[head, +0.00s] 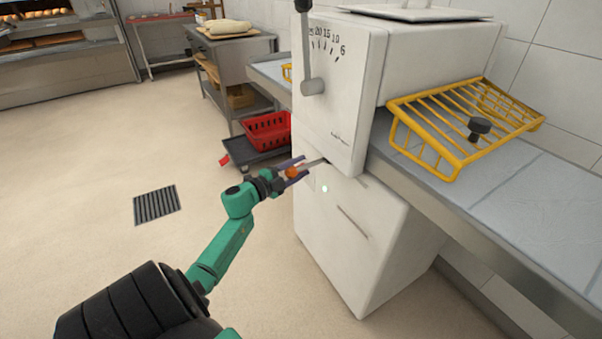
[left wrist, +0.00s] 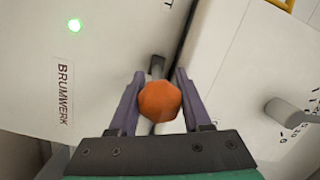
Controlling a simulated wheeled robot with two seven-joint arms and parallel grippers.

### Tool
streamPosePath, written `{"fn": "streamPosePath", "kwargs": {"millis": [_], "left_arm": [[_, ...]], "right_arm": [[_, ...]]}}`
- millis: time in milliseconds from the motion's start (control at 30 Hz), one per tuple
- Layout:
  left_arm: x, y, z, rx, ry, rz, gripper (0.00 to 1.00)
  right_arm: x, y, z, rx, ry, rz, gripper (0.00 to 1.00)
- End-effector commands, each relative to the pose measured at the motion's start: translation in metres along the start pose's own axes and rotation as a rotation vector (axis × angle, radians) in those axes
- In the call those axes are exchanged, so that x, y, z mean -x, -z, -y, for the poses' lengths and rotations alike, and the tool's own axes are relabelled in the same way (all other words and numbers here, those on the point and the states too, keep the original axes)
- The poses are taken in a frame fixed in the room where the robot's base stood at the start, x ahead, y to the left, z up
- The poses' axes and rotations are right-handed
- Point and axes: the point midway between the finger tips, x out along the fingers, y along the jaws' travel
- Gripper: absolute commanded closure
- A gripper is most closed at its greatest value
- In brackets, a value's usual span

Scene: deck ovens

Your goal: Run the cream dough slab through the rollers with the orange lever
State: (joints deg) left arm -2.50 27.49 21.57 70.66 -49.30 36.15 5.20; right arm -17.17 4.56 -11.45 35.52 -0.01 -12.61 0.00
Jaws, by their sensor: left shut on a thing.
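My left gripper (head: 297,168) is shut on this knob. The left wrist view shows the orange knob (left wrist: 159,101) between the two purple fingers. A pale cream piece (head: 224,30) lies on a far table; I cannot tell if it is the dough slab. No dough shows on the visible part of the right belt (head: 520,190). The roller gap is hidden by the machine's housing. My right gripper is out of view.
A yellow wire guard (head: 450,115) is tilted over the right belt. A grey dial lever (head: 312,86) stands on the machine's front. A red crate (head: 268,132) sits on a low dark dolly. A green light (head: 325,188) shows on the machine. The floor at left is clear around a drain grate (head: 157,205).

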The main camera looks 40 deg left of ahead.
Motion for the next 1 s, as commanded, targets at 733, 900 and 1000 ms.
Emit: {"fn": "streamPosePath", "kwargs": {"millis": [733, 900, 1000], "left_arm": [[-0.001, -0.001, 0.001, 0.0, -0.004, -0.012, 0.21], [0.005, -0.002, 0.0, 0.001, -0.006, -0.011, 0.21], [0.019, -0.002, 0.0, 0.002, -0.007, -0.01, 0.21]], "right_arm": [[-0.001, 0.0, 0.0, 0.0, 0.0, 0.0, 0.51], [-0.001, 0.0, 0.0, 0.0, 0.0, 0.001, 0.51], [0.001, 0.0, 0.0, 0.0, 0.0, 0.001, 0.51]]}}
